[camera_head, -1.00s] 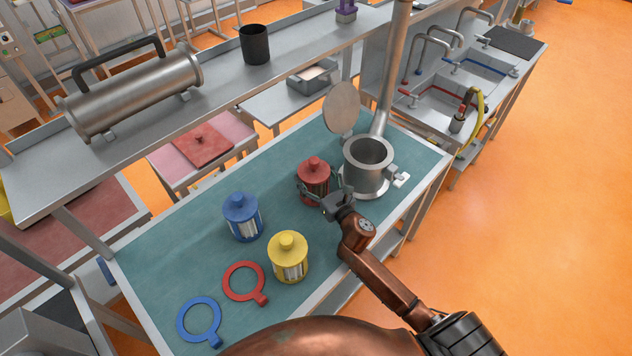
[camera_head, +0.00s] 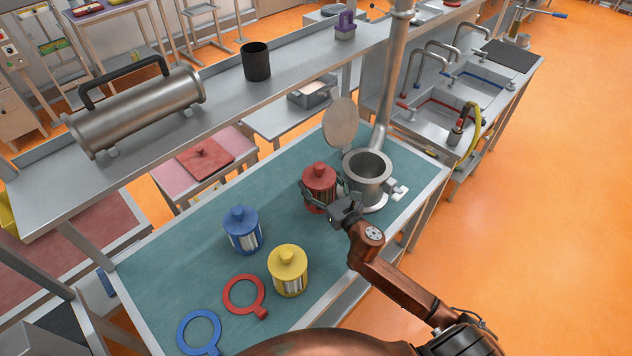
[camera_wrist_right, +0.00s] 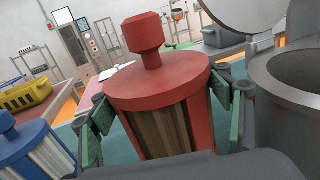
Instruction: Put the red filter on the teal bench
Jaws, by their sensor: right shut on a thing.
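The red filter (camera_head: 319,175) has a round knobbed cap and stands upright, just left of the metal housing on the teal bench (camera_head: 165,262). My right gripper (camera_head: 324,193) is shut on it, with a finger on each side of its body below the cap. In the right wrist view the red filter (camera_wrist_right: 160,85) fills the middle, between the green finger pads of the gripper (camera_wrist_right: 165,112). Its lower end is hidden there, so its exact height above the bench is hard to tell. My left gripper is not in view.
The open metal housing (camera_head: 367,175) stands close right of the red filter, its round lid (camera_head: 341,125) raised behind. A blue filter (camera_head: 242,231), a yellow filter (camera_head: 288,272), a red ring (camera_head: 244,294) and a blue ring (camera_head: 199,333) occupy the bench's left and front.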

